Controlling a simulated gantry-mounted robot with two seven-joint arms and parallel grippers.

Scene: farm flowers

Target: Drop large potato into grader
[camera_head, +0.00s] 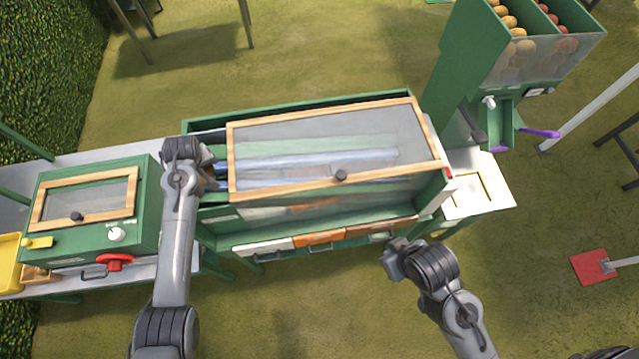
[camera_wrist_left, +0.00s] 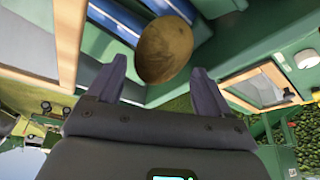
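The grader (camera_head: 290,107) is a long green box with blue rollers under a wood-framed clear lid (camera_head: 340,175). My left gripper (camera_head: 217,168) is at the grader's open left end, beside the lid's left edge. In the left wrist view, a brown potato (camera_wrist_left: 163,50) is just beyond and between the fingertips of this gripper (camera_wrist_left: 160,78). The fingers are wide apart, with a visible gap at the potato's left side. The potato is hidden in the head view. My right gripper (camera_head: 398,250) is in front of the grader's right end; its fingers are unclear.
A green machine (camera_head: 135,235) with a small lid and red valve stands left of the grader. Drawers (camera_head: 320,238) line the grader's front. A green hopper (camera_head: 480,50) of potatoes and red produce stands at the right. A white platform (camera_head: 495,200) adjoins the grader's right end.

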